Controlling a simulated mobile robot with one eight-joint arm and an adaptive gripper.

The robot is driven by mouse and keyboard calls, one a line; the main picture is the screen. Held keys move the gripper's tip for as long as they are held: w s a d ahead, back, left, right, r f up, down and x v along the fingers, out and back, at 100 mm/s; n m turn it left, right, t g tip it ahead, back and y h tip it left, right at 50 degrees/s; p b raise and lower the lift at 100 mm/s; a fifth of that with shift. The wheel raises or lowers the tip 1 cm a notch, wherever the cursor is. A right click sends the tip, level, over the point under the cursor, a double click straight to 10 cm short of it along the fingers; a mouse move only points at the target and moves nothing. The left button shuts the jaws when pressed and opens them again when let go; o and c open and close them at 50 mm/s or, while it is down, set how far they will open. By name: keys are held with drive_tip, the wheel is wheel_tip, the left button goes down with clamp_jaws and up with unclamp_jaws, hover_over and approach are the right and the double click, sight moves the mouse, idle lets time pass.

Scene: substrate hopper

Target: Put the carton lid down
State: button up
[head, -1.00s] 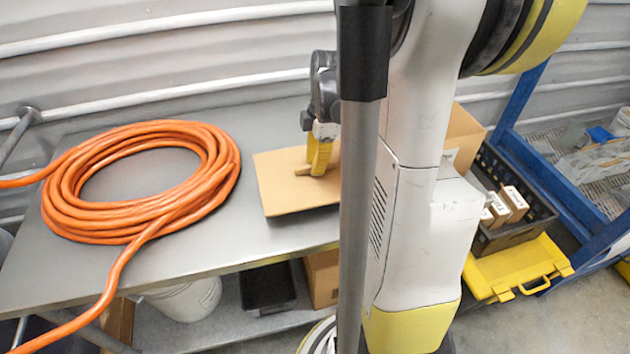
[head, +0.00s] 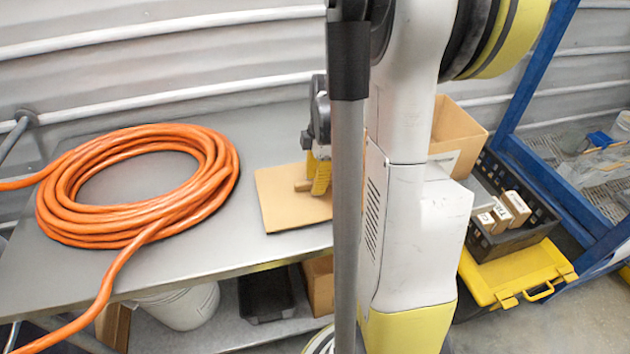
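The carton lid (head: 285,215) is a flat tan square with a small tan grip bar on top. It lies level at the tabletop, right of the orange hose coil; I cannot tell if its underside fully touches. My gripper (head: 317,184) has yellow fingers and points down over the lid, closed around the grip bar, whose end sticks out to the left. My column hides the lid's right edge and part of the gripper. An open brown carton (head: 462,128) stands to the right, partly hidden behind my arm.
A coiled orange hose (head: 215,190) fills the left of the grey table (head: 215,265). A black crate (head: 538,212) with small boxes, a yellow case (head: 515,270) and a blue frame (head: 525,85) are at right. A white bucket (head: 185,305) sits below.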

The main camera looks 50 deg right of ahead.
drive_tip(key=shift+r, duration=0.1)
wheel_tip(320, 180, up, 12)
drive_tip(key=d+p, duration=0.1)
drive_tip(key=p, duration=0.4)
drive_tip(key=s+a+r+m+t, duration=0.1)
drive_tip(key=a+m, duration=0.5)
drive_tip(key=a, duration=0.7)
drive_tip(key=s+a+r+m+t+h, duration=0.1)
drive_tip(key=a+r+m+t, duration=0.3)
drive_tip(key=a, duration=0.9)
drive_tip(key=shift+s+a+r+m+t, duration=0.15)
drive_tip(key=shift+s+a+m+t, duration=0.2)
drive_tip(key=shift+s+m+t, duration=0.45)
